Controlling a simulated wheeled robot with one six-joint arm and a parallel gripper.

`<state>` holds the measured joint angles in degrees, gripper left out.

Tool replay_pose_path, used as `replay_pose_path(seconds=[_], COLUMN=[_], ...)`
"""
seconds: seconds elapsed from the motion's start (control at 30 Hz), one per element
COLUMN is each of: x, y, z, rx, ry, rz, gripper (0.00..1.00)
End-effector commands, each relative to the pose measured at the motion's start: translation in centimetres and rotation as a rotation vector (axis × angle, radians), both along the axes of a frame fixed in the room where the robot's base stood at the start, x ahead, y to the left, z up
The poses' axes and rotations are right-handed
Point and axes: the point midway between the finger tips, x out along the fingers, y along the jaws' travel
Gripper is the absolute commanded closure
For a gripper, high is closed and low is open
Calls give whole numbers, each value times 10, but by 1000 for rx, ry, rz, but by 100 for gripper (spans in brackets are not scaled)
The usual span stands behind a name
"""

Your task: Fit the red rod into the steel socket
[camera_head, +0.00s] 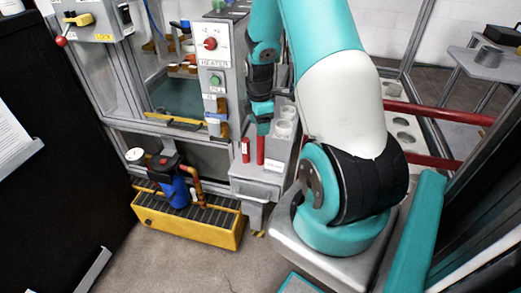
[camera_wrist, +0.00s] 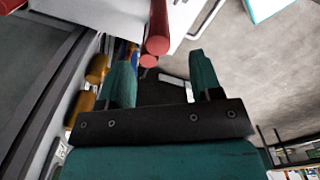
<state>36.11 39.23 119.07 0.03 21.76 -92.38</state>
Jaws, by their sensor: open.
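A red rod (camera_head: 260,150) stands upright at the front of a grey bench, just below my gripper (camera_head: 263,124) in the head view. A second, shorter red piece (camera_head: 245,150) stands to its left. In the wrist view, my gripper (camera_wrist: 161,56) has its two teal fingers spread apart, and a red rod (camera_wrist: 157,25) shows beyond and between them. A second red end (camera_wrist: 149,61) shows just below it. I cannot tell whether the fingers touch either. Pale round holders (camera_head: 283,128) stand behind the rod; I cannot tell whether one is the steel socket.
A heater control panel (camera_head: 211,75) rises left of my gripper. A yellow box (camera_head: 190,220) with a blue pump stands on the floor at the left. Red rails (camera_head: 440,112) and a plate with round holes (camera_head: 408,150) lie right of my arm. The floor in front is clear.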

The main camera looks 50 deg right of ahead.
Motion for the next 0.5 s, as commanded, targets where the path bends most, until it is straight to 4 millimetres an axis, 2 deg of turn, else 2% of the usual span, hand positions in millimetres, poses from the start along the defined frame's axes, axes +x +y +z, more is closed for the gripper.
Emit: replay_pose_path(seconds=[0.27, 0.5], x=[-1, -2], y=[-1, -4], z=[-23, -59], rx=[1, 2], ry=[1, 1], rz=[-1, -1], gripper=[41, 41])
